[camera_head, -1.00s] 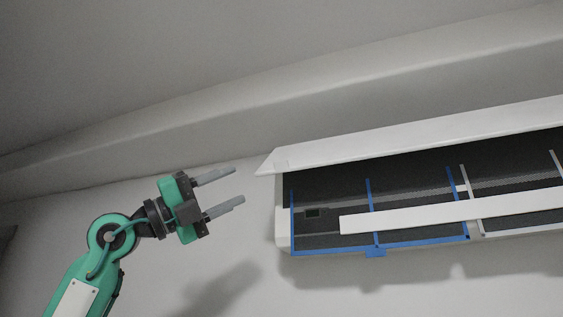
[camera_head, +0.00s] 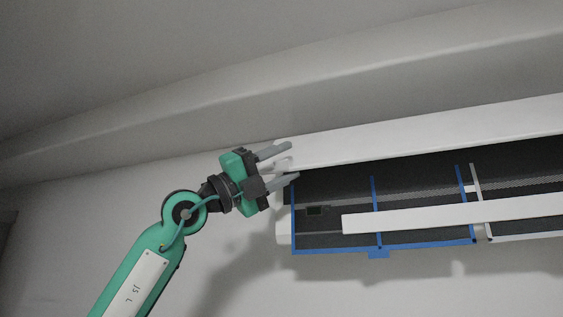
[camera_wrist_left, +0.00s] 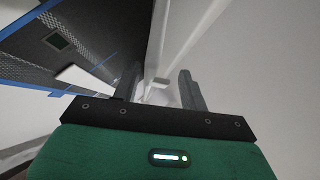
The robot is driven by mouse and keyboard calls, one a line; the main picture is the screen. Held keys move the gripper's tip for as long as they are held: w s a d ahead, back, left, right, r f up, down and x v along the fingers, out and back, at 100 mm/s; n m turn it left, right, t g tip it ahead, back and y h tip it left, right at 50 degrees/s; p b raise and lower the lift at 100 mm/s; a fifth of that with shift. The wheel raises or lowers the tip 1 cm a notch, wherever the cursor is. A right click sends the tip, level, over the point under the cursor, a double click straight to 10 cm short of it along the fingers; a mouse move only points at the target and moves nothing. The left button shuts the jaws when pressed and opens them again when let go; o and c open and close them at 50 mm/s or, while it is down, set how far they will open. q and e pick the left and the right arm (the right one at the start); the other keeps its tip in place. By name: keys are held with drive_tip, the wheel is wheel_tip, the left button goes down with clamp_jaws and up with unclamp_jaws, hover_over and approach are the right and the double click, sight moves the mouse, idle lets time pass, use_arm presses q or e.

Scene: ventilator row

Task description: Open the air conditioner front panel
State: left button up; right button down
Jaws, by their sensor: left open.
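The white air conditioner (camera_head: 284,232) hangs on the wall at the right in the head view. Its white front panel (camera_head: 420,132) is swung up, baring a dark mesh filter (camera_head: 410,180) with a blue frame. My left gripper (camera_head: 294,161) is open at the panel's left end, one finger above the panel's edge and one below it. In the left wrist view the two open fingers (camera_wrist_left: 160,88) stand on either side of the panel's end (camera_wrist_left: 158,75). I cannot tell whether they touch it. My right gripper is not in view.
A white horizontal bar (camera_head: 440,215) crosses in front of the filter. A ceiling ledge (camera_head: 200,125) runs above the unit. The wall (camera_head: 70,240) left of and below the unit is bare.

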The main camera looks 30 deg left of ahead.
use_arm(q)
clamp_jaws()
drive_tip(key=shift+s+r, duration=0.2)
drive_tip(key=s+r+b, duration=0.1)
drive_tip(key=s+r, duration=0.1)
drive_tip(key=r, duration=0.1)
drive_tip(key=shift+d+r+b, duration=0.1)
drive_tip(key=shift+d+b, duration=0.05)
drive_tip(key=shift+b, duration=0.2)
drive_tip(key=shift+c, duration=1.1)
unclamp_jaws()
drive_tip(key=shift+o, duration=1.1)
drive_tip(key=shift+s+d, duration=0.1)
